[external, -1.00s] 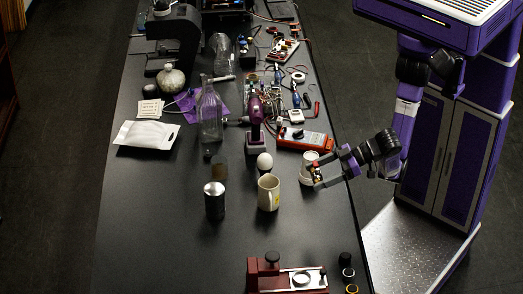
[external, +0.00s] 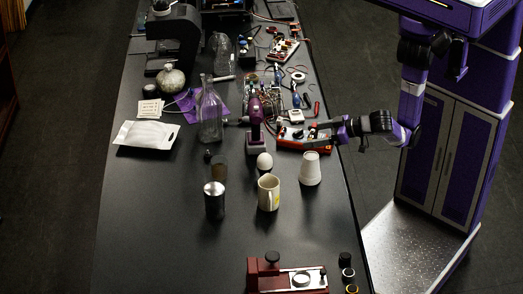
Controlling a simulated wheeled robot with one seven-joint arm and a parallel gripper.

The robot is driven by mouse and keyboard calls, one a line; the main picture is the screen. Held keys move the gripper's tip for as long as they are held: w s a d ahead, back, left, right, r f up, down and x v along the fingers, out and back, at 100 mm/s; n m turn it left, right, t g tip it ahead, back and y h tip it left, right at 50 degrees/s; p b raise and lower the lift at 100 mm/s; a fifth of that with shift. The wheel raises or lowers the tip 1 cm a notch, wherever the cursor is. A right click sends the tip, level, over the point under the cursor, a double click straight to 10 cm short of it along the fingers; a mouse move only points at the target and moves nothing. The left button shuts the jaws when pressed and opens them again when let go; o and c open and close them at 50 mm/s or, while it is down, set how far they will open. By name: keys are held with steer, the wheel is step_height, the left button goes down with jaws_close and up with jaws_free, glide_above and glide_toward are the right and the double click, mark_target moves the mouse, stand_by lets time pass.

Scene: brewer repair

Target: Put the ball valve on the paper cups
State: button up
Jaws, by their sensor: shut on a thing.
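The white paper cups (external: 310,169) stand upside down as a stack near the right edge of the bench, right of the mug. My gripper (external: 314,132) is behind the cups in the picture, over the red multimeter, apart from the cups. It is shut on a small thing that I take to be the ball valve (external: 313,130). The valve is tiny and partly hidden by the fingers, so its exact pose is not clear.
A red multimeter (external: 291,143) lies under my gripper. A white egg (external: 264,161) on a stand, a cream mug (external: 268,193), a purple drill (external: 254,128) and a dark canister (external: 214,201) stand left of the cups.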

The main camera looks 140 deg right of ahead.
mark_target(312, 156)
steer(key=shift+s+d+r+m+g, duration=0.2)
steer(key=shift+s+d+m+g, duration=0.2)
steer(key=shift+s+d, duration=0.25)
steer(key=shift+a+f, duration=0.1)
steer(key=shift+f, duration=3.65)
steer(key=shift+f, duration=0.15)
steer(key=o, duration=1.6)
